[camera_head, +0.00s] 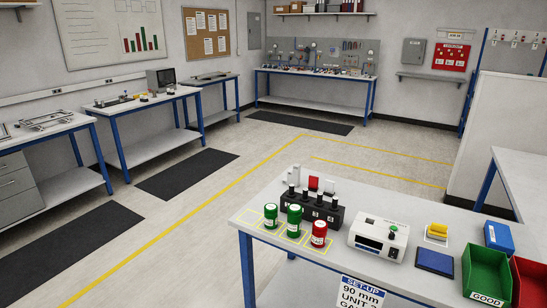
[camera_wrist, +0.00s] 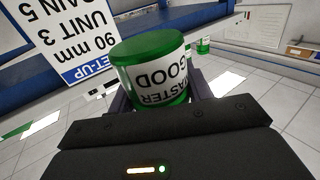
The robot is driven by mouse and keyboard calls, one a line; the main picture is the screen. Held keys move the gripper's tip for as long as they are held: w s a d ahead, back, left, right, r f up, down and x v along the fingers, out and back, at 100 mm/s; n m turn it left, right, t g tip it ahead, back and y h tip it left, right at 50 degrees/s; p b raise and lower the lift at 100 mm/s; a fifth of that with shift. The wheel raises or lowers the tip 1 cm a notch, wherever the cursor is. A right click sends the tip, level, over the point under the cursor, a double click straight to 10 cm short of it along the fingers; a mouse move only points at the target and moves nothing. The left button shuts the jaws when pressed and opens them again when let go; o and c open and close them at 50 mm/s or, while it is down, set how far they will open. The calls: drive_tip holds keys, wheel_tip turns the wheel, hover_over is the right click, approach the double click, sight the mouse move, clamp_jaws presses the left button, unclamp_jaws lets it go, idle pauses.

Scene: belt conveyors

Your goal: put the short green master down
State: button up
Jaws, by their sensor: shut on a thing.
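In the wrist view my gripper (camera_wrist: 157,100) is shut on a green master (camera_wrist: 152,72), a cylinder with a green lid and a white label reading MASTER GOOD upside down. The dark jaws lie on either side of it, mostly hidden behind my gripper's body. The head view does not show my gripper. There, a shorter-looking green master (camera_head: 271,216), a taller-looking green one (camera_head: 294,222) and a red one (camera_head: 319,234) are at yellow-outlined squares on the table. I cannot tell how the held one matches these. A small green-and-white cylinder (camera_wrist: 203,46) shows farther off in the wrist view.
Behind the masters is a black block with posts (camera_head: 311,208). To the right are a white instrument (camera_head: 379,240), a blue pad (camera_head: 435,262), a green bin (camera_head: 486,276) and a red bin (camera_head: 530,283). A set-up sign (camera_head: 360,292) hangs at the table's front.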

drive_tip(key=w+r, duration=0.1)
drive_tip(key=r, duration=0.1)
drive_tip(key=w+r, duration=0.2)
drive_tip(key=shift+w+r, duration=0.25)
drive_tip(key=s+f, duration=0.4)
drive_tip(key=f, duration=0.1)
drive_tip(key=shift+s+f, duration=0.25)
drive_tip(key=shift+f, duration=0.05)
drive_tip(key=shift+w, duration=0.15)
idle(0.4)
